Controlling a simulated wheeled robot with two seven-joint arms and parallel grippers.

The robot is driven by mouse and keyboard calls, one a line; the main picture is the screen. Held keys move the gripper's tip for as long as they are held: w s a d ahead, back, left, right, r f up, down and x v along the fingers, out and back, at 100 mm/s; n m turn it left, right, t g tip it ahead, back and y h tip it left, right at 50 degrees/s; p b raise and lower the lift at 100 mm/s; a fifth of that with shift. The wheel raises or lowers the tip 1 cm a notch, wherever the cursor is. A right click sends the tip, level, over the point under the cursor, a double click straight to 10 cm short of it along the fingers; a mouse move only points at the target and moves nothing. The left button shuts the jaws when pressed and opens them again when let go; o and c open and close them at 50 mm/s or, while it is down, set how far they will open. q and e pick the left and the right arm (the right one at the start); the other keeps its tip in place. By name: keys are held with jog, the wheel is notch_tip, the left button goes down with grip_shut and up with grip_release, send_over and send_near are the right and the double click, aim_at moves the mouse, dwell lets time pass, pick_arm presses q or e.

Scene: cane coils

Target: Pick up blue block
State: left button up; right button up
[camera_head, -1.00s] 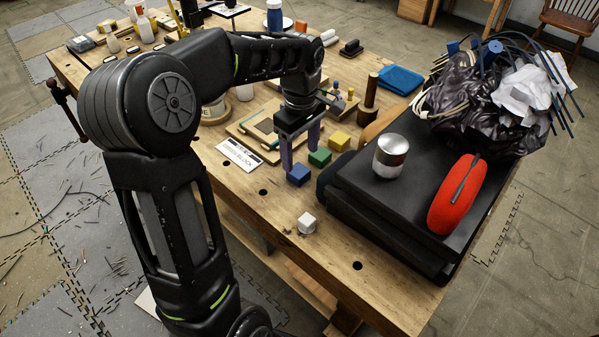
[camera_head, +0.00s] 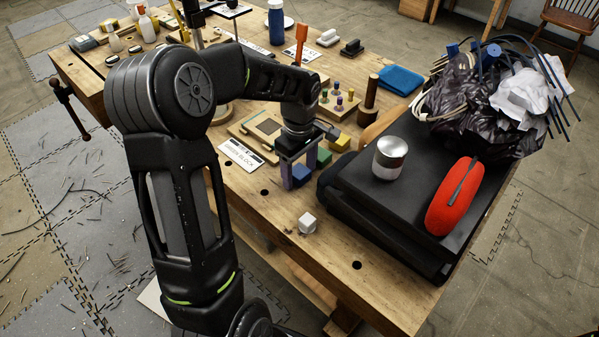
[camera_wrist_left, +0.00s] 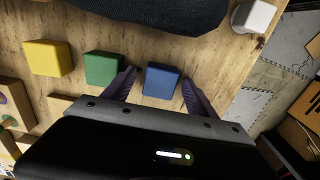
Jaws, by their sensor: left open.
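The blue block (camera_head: 301,174) sits on the wooden workbench, partly hidden by my left gripper in the head view. In the left wrist view the blue block (camera_wrist_left: 161,81) lies between the two spread fingers, with a gap to each. My left gripper (camera_head: 299,180) is open and low over the bench, with its fingers pointing down around the block. It also shows in the left wrist view (camera_wrist_left: 157,88). My right gripper is not in view.
A green block (camera_wrist_left: 103,67) sits just beside one finger, with a yellow block (camera_wrist_left: 48,58) beyond it. A white block (camera_head: 307,223) stands nearer the bench edge. A black case (camera_head: 400,205) carrying a metal can (camera_head: 389,158) and red item (camera_head: 455,195) lies right.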

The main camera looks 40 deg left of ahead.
aim_at(299, 171)
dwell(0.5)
pick_arm(q)
jog(key=c, duration=1.4)
jog(key=shift+c, duration=0.2)
notch_tip(299, 171, up, 10)
jog(key=b, duration=0.1)
